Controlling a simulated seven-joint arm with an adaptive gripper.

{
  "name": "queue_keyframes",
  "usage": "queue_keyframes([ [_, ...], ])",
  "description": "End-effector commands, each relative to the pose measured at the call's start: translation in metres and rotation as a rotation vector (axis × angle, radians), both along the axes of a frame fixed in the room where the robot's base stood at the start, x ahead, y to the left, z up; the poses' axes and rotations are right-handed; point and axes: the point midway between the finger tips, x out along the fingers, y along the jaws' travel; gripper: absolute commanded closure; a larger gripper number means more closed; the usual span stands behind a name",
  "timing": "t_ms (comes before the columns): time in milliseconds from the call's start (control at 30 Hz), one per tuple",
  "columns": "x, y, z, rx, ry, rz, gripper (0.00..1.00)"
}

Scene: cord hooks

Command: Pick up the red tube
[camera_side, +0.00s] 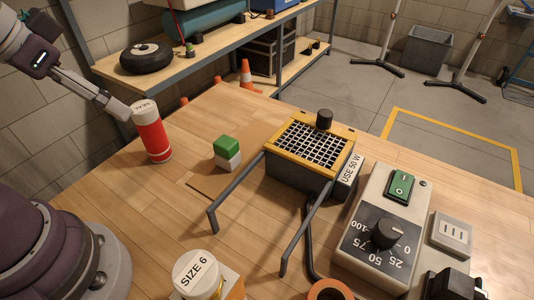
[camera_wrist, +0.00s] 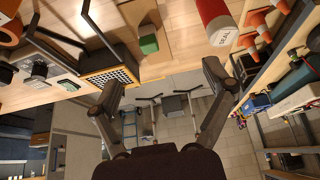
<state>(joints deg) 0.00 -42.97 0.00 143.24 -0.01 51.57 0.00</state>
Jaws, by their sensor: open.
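The red tube (camera_side: 151,136) stands upright on the wooden bench at the left in the side view, with a white lettered cap on top. It also shows in the wrist view (camera_wrist: 213,14) at the upper right, its white cap toward the camera. My gripper (camera_side: 122,112) comes in from the upper left in the side view, its end close beside the tube's cap; I cannot tell if it touches. In the wrist view my gripper (camera_wrist: 160,78) has its fingers spread wide with nothing between them. The tube lies outside the gap, beyond the right finger.
A green-and-white block (camera_side: 227,153) sits right of the tube. A yellow-framed mesh box (camera_side: 310,145) with two grey metal hooks stands mid-bench. A dial control box (camera_side: 383,226) is at right, a "SIZE 6" jar (camera_side: 197,275) in front. A shelf (camera_side: 220,45) stands behind.

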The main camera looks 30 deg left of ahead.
Motion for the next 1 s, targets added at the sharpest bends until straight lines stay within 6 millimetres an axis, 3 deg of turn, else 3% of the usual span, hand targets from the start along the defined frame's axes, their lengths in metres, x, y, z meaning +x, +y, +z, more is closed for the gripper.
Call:
queue_keyframes([
  [167, 0.002, 0.001, 0.0, -0.008, 0.008, 0.026, 0.18],
  [233, 0.011, 0.007, -0.003, -0.037, 0.04, 0.13, 0.18],
  [500, 0.066, 0.051, -0.04, -0.084, 0.126, 0.893, 0.18],
  [600, 0.076, 0.061, -0.052, -0.066, 0.105, 1.062, 0.18],
  [733, 0.081, 0.07, -0.065, -0.052, 0.088, 1.148, 0.18],
  [1000, 0.087, 0.085, -0.107, -0.053, 0.09, 1.151, 0.18],
])
